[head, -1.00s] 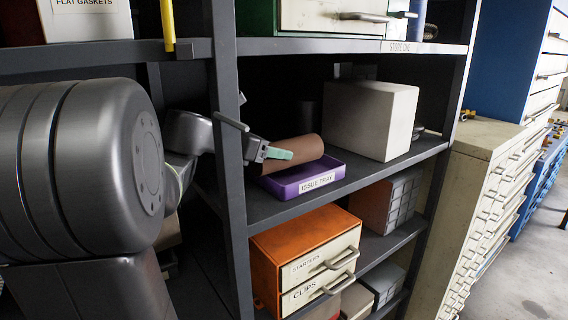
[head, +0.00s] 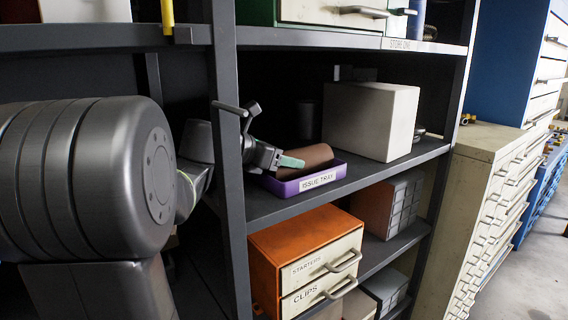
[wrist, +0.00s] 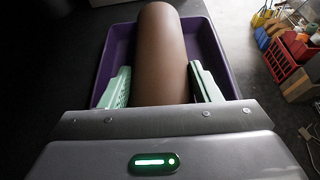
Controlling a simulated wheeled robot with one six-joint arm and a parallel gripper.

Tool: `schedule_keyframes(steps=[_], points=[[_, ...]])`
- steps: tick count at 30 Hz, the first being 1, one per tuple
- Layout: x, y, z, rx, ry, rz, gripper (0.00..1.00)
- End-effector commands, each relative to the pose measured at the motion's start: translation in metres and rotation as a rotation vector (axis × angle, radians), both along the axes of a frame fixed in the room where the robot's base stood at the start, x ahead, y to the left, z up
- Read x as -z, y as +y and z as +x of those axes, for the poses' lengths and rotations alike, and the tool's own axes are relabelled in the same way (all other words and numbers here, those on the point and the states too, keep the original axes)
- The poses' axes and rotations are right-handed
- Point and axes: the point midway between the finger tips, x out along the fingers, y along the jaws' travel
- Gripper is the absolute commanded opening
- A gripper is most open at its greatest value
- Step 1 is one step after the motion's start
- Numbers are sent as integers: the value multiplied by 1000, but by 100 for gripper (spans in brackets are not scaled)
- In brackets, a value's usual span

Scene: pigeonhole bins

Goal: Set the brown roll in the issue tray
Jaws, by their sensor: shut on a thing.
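The brown roll (head: 304,160) lies on its side within the purple issue tray (head: 318,182) on the middle shelf. In the wrist view the roll (wrist: 160,50) runs lengthwise between the tray's side walls (wrist: 115,45). My gripper (head: 285,160) reaches in from the left, and its mint-green fingers (wrist: 160,88) are shut on the roll, one on each side. The roll's underside is hidden, so I cannot tell whether it touches the tray floor.
A pale box (head: 370,120) stands right behind the tray. A dark shelf post (head: 228,150) is close to my arm on the left. An orange drawer unit (head: 305,260) sits on the shelf below. Bare shelf (head: 385,168) shows to the right of the tray.

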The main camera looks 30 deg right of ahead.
Motion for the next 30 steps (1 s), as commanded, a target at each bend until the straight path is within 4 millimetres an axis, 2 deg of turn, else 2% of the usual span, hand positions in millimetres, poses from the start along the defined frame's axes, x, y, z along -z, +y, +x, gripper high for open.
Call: schedule_keyframes(steps=[4, 5, 8, 17, 20, 23, 30], points=[[0, 0, 0, 0, 0, -1, 22], [0, 0, 0, 0, 1, 0, 61], [0, 0, 0, 0, 0, 0, 79], [-1, 0, 0, 0, 0, 0, 79], [-3, 7, 1, -3, 0, -1, 79], [-8, 20, 0, -5, -2, -1, 79], [-26, 64, -4, -6, -2, -1, 79]])
